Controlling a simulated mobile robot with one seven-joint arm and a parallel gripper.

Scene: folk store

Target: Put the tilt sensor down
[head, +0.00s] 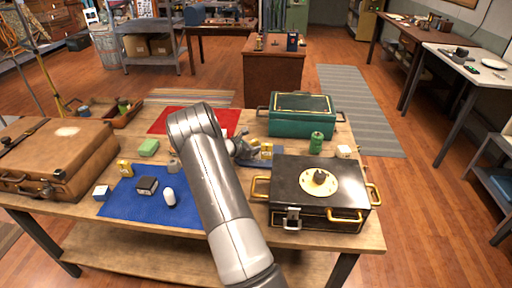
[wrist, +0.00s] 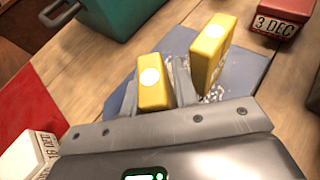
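The tilt sensor looks to be a small yellow block with a white round spot (wrist: 152,88), held between the two fingers of my gripper (wrist: 157,88) in the wrist view. A second, similar yellow block (wrist: 208,52) stands just right of the fingers, over a grey-blue pad (wrist: 246,72). The held block is over or on the same pad; its underside is hidden, so contact cannot be told. In the head view my arm hides much of my gripper (head: 243,151), which is low over the table beside a yellow block (head: 266,151).
A green case (head: 300,122) stands behind and a black case (head: 340,187) in front right. A red box marked 3 DEC (wrist: 280,18) and a white box marked 16 DEC (wrist: 30,155) flank the pad. A blue mat (head: 130,208) with small items lies left, beside a brown suitcase (head: 50,160).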

